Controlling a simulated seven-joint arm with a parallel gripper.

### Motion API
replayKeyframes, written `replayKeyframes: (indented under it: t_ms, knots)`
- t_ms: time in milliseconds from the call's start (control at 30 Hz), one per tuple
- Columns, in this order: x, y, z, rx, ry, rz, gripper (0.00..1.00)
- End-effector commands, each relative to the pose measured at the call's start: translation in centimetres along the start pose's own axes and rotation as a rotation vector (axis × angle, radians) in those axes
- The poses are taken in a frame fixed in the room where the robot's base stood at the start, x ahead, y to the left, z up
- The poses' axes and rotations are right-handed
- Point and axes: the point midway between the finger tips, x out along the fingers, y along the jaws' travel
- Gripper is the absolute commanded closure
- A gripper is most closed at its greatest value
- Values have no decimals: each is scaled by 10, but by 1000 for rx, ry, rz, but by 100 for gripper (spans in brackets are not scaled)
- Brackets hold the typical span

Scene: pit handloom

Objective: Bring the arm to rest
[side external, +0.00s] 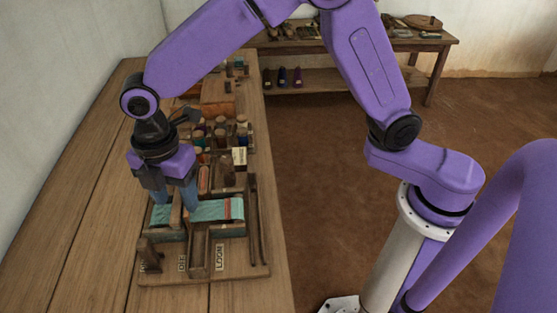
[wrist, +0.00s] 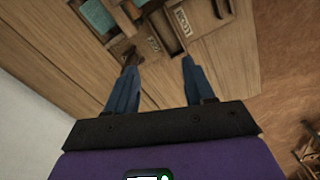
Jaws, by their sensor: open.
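My gripper (side external: 175,203) hangs pointing down over the left part of the wooden loom board (side external: 262,262) in the side view. Its two blue-grey fingers are apart, and I see nothing held between them in the wrist view (wrist: 159,66). Teal cloth (side external: 217,210) with a reddish stripe lies in the loom frame, right of the fingers. More teal cloth (wrist: 97,15) shows at the top of the wrist view. Whether the fingertips touch the loom cannot be told. My arm is bent, reaching across the bench from the right.
The loom stands on a long wooden workbench (side external: 90,230) along a pale wall. Several spools or jars (side external: 221,132) stand behind it, beside a small label card (side external: 239,156). A second wooden table (side external: 430,42) stands at the back. The bench left of the loom is clear.

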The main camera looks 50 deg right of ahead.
Motion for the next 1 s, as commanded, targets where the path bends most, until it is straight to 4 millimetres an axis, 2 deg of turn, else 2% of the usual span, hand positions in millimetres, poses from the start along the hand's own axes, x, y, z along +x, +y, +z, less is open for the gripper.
replayKeyframes:
  t_ms: [100, 300, 500, 700, 833, 1000]
  knots:
    - [-17, -38, 24, 123, 4, 5, 47]
    - [-35, -105, 62, 331, 8, 7, 47]
    - [-44, -177, 101, 539, 14, 10, 47]
    - [-43, -250, 137, 738, 19, 10, 47]
    - [-40, -284, 153, 834, 21, 9, 47]
    - [-36, -306, 163, 900, 22, 8, 47]
